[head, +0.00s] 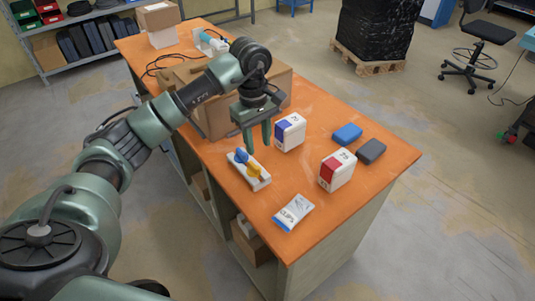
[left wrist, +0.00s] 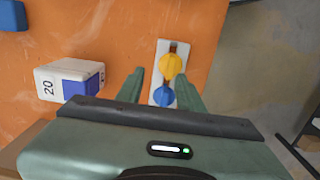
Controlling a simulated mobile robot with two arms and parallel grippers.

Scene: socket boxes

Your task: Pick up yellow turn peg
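The yellow turn peg (head: 253,172) stands on a white holder (head: 262,184) on the orange table, beside a blue peg (head: 240,157). The left wrist view also shows the yellow peg (left wrist: 173,66), the blue peg (left wrist: 163,96) and the white holder (left wrist: 162,48). My left gripper (head: 258,148) is open and empty above the table, close to the holder. In the left wrist view its fingers (left wrist: 158,88) are spread on either side of the holder's near end, by the blue peg; the yellow peg lies beyond them. My right gripper is not in view.
A blue-and-white box (head: 290,132) stands right of the gripper, and a red-and-white box (head: 337,169) farther right. Blue (head: 347,134) and dark grey (head: 371,151) cases lie beyond. A clips packet (head: 293,213) lies near the front edge. A large cardboard box (head: 213,117) stands behind the gripper.

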